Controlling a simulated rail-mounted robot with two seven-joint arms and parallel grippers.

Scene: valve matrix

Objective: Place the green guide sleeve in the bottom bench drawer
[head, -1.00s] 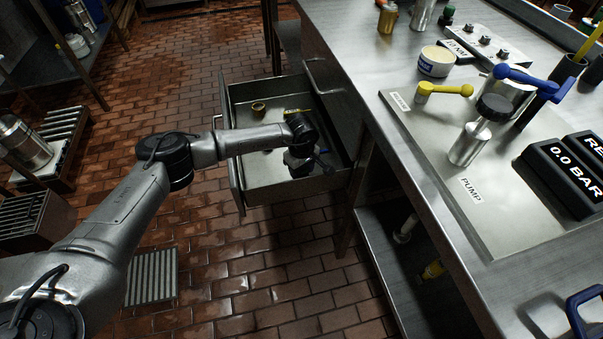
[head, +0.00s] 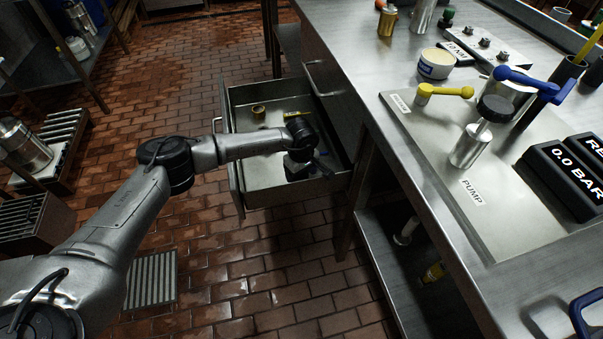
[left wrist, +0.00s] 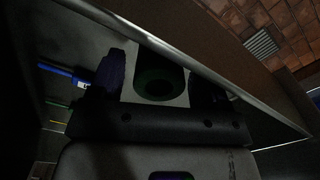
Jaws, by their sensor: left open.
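The green guide sleeve (left wrist: 160,84) shows in the left wrist view as a dark green ring, seen end-on, between the two fingers of my left gripper (left wrist: 158,76). The fingers are open and stand on either side of it; whether they touch it I cannot tell. In the head view my left gripper (head: 298,166) is down inside the open bench drawer (head: 262,176), near its front right corner. The sleeve is hidden there by the gripper and wrist. The drawer is pulled out to the left from under the bench. My right gripper is not in view.
A brass ring (head: 258,111) and a yellow item (head: 296,114) lie at the drawer's far side. A blue-handled item (left wrist: 62,71) lies left of the fingers. The drawer walls stand close around my gripper. The metal bench (head: 375,135) rises on the right.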

